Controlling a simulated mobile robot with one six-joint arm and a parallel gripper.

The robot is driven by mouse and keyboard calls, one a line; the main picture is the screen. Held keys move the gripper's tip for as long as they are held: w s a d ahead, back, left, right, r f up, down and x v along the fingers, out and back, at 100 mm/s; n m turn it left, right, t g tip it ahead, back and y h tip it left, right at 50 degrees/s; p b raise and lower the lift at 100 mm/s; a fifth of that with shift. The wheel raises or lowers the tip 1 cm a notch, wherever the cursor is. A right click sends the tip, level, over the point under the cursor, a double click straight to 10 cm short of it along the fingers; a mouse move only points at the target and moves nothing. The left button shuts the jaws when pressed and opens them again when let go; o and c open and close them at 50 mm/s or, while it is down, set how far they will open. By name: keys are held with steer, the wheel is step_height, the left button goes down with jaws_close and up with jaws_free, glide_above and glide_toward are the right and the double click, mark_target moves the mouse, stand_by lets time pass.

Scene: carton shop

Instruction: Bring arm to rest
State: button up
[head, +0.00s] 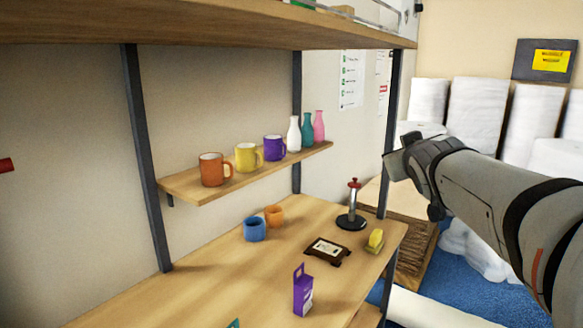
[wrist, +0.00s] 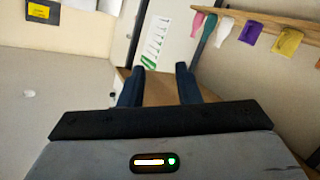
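My arm (head: 490,190) reaches in from the right in the head view, with its wrist end near the shelf's right post. The fingers are hidden there. In the wrist view my gripper (wrist: 160,72) shows two dark fingers set apart, with nothing between them. The gripper is in the air, apart from the shelf and its things. The wrist view looks tilted, with the mugs appearing upside down at the upper right.
A small shelf (head: 190,184) holds orange, yellow and purple mugs and several bottles. The wooden table (head: 190,290) below bears a blue mug (head: 255,230), an orange mug, a paper-roll stand (head: 351,222), a framed card and a purple box (head: 303,293). White rolls (head: 477,110) stand behind my arm.

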steer(key=s+a+f+m+g+y, duration=0.1)
steer(key=s+f+g, duration=0.3)
steer(key=s+f, duration=0.4)
steer(key=s+a+f+g+y, duration=0.1)
steer(key=s+a+f+g, duration=0.3)
steer(key=s+f, duration=0.4)
steer(key=s+a+f+m+g, duration=0.1)
steer(key=s+a+f+g, duration=0.2)
steer(key=s+f, duration=0.6)
step_height(320, 180, down, 3)
steer(key=shift+f+m+g+y, duration=0.15)
steer(key=shift+m+g+y, duration=0.2)
steer(key=shift+g, duration=0.45)
steer(key=shift+s, duration=0.15)
